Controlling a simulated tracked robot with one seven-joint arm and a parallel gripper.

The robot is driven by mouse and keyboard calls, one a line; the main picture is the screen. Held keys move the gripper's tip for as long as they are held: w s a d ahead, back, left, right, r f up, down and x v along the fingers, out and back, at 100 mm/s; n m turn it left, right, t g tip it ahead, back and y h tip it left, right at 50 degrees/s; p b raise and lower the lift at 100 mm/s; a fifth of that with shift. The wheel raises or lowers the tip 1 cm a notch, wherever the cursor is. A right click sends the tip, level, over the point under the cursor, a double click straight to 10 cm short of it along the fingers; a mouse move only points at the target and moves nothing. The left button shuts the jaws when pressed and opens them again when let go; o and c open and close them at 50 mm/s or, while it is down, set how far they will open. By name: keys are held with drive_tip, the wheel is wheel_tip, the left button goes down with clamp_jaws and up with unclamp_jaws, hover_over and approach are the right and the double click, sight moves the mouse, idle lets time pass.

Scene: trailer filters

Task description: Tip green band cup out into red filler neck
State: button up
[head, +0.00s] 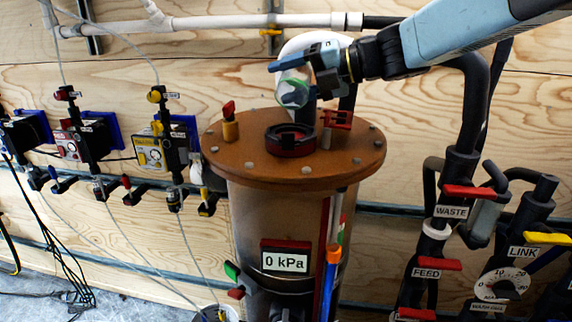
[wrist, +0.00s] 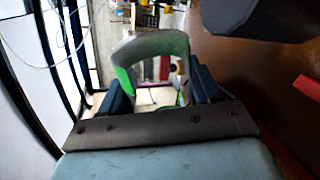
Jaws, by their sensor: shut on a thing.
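The green band cup (head: 293,78) is a clear cup with a green stripe, held above the brown round lid of the tank. My gripper (head: 288,82) is shut on it, with blue fingers on either side. In the wrist view the cup (wrist: 150,46) shows as a greyish translucent shape with green edges between my fingers (wrist: 158,92). It looks tilted, but its contents cannot be made out. The red filler neck (head: 290,140) is a red ring with a dark opening on the lid, below the cup and apart from it.
The brown lid (head: 350,165) carries a red-topped fitting (head: 229,120) on the left and a red clamp-like part (head: 337,119) on the right. A dark upright pipe stands behind the neck. Valves and pipes (head: 455,215) crowd the right wall.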

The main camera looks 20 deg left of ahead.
drive_tip(key=shift+s+d+r+n+t+y, duration=0.15)
drive_tip(key=shift+s+r+n+t, duration=0.15)
drive_tip(key=shift+n, duration=0.3)
drive_tip(key=shift+s+a+r+n+t+y, duration=0.1)
drive_tip(key=shift+s+r+n+t, duration=0.1)
drive_tip(key=shift+s+n+t, duration=0.3)
drive_tip(key=shift+s+d+r+n+t+y, duration=0.15)
drive_tip(key=shift+s+r+n, duration=0.1)
drive_tip(key=shift+n, duration=0.45)
idle(2.0)
drive_tip(key=shift+a, duration=0.1)
idle(0.8)
drive_tip(key=shift+w+a+f+m+g+h, duration=0.15)
drive_tip(key=shift+w+f+m+g, duration=0.15)
drive_tip(key=shift+m, duration=0.3)
drive_tip(key=shift+w+d+f+m+g+h, duration=0.15)
drive_tip(key=shift+w+m+g, duration=0.1)
drive_tip(key=shift+w+m, duration=0.25)
drive_tip(key=shift+a, duration=0.1)
